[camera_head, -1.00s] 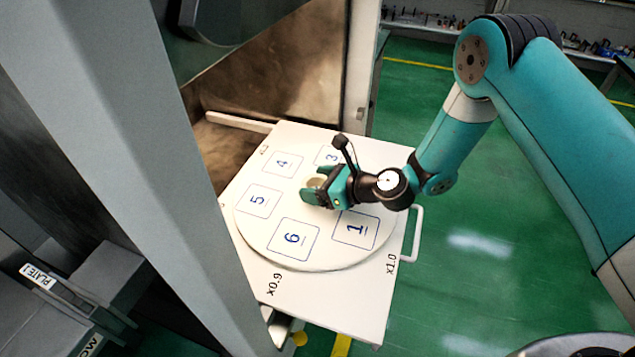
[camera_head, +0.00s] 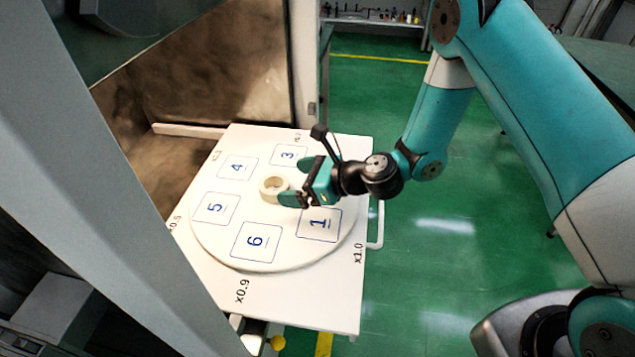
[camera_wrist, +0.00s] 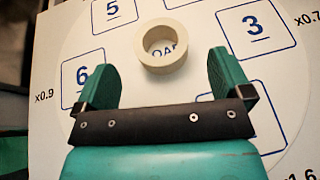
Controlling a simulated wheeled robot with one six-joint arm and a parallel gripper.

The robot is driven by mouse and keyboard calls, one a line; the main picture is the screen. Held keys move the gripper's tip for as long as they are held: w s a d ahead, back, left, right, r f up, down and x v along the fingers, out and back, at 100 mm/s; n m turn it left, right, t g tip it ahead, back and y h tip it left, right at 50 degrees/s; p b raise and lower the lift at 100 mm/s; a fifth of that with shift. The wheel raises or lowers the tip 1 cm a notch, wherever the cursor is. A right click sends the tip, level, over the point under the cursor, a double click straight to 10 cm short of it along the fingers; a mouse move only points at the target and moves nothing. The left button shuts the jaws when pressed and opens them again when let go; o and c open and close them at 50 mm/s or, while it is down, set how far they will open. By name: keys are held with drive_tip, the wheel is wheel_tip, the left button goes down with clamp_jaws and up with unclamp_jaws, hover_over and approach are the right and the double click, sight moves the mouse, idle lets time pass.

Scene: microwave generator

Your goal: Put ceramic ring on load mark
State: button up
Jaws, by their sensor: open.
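The ceramic ring (camera_head: 274,188) is a short cream-white ring lying flat near the middle of the round white turntable plate (camera_head: 262,262). It also shows in the wrist view (camera_wrist: 164,50), where printed letters reading about "OAD" show through its hole, so it sits around at least part of the load mark (camera_wrist: 164,48). The ends of the lettering are hidden by the ring wall. My gripper (camera_head: 292,181) is open and empty, to the right of the ring. In the wrist view its two fingers (camera_wrist: 162,82) stand apart, with the ring beyond their tips, not between them.
Numbered squares surround the centre, such as 5 (camera_head: 215,208) and 6 (camera_head: 256,242). The white tray (camera_head: 300,305) carries the plate outside the microwave chamber (camera_head: 200,115). A grey panel (camera_head: 90,150) stands close on the left. A white handle (camera_head: 378,225) sticks out at right; open green floor lies beyond.

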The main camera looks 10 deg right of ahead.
drive_tip(key=b+v, duration=0.1)
drive_tip(key=v, duration=0.5)
drive_tip(key=s+a+r+n+g+h, duration=0.25)
drive_tip(key=s+r+n+g, duration=0.35)
drive_tip(key=s+r+n, duration=0.8)
drive_tip(key=s+d+r+n+h, duration=0.4)
drive_tip(key=s+d+n, duration=0.3)
drive_tip(key=n, duration=1)
drive_tip(key=shift+s+d+r+g+h, duration=0.35)
drive_tip(key=shift+s+h, duration=0.2)
drive_tip(key=shift+s, duration=0.3)
drive_tip(key=shift+f, duration=0.1)
drive_tip(key=shift+c, duration=0.3)
